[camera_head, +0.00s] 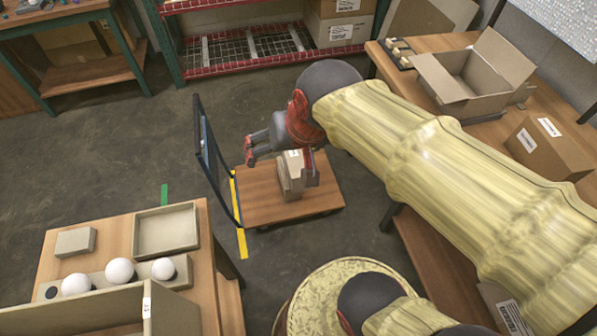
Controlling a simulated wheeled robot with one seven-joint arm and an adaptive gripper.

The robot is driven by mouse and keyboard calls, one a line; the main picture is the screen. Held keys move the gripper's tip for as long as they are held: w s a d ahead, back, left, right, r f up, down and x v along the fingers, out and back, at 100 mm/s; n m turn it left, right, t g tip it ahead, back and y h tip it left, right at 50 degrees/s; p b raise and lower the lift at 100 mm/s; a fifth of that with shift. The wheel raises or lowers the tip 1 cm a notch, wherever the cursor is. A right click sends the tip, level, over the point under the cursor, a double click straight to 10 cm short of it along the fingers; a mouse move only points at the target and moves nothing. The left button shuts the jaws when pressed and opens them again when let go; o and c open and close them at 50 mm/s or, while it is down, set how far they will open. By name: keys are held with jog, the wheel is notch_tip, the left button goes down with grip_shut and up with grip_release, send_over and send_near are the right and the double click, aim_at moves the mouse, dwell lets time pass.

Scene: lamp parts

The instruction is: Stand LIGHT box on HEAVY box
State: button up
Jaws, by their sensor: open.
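A small cardboard box (290,178) with a pale label on top stands on the wooden deck of a low cart (256,204). My gripper (281,163) is open above the cart. One finger is left of the box, apart from it in the picture; the other overlaps the box's right side, and I cannot tell whether it touches. A larger closed cardboard box (548,150) with white labels stands on the wooden table at right. No label is readable, so I cannot tell which box is LIGHT or HEAVY.
The cart has an upright dark handle frame (208,160) on its left. An open empty carton (455,88) is on the right table (430,43). A workbench at lower left holds a shallow tray (166,230) and white bulbs (119,271). Floor beyond the cart is clear.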

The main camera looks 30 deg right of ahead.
jog(key=s+n, duration=0.3)
jog(key=s, duration=0.3)
jog(key=shift+s+d+f, duration=0.15)
jog(key=shift+f, duration=0.15)
dwell(0.8)
